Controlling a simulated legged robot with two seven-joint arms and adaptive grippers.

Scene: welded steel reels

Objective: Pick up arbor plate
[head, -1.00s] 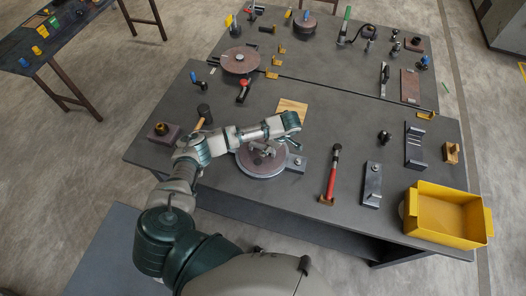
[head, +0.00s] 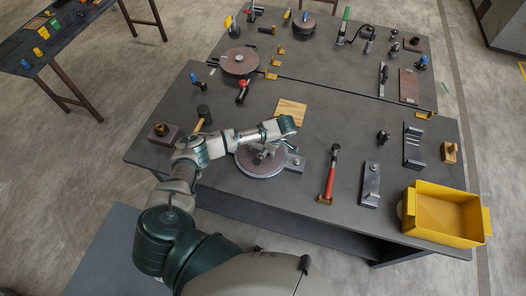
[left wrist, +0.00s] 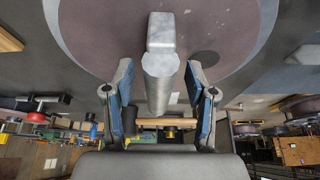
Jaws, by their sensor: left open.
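A round reddish-brown plate with a grey rim, which I take for the arbor plate (head: 267,171), lies on the near table. A steel post rises from it. My left gripper (head: 264,153) is over the plate, partly hidden by my own wrist in the head view. In the left wrist view the open fingers of my left gripper (left wrist: 160,78) stand on either side of the grey post (left wrist: 160,62), with a gap on both sides. The plate's face (left wrist: 95,35) fills the upper part of that view. My right gripper is not in view.
A grey block with a stud (head: 294,163) adjoins the plate's right side. A red-handled tool (head: 330,178), a steel plate with a post (head: 371,186) and a yellow bin (head: 443,230) stand to the right. A wooden board (head: 291,112) and a dark mallet (head: 203,114) are nearby.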

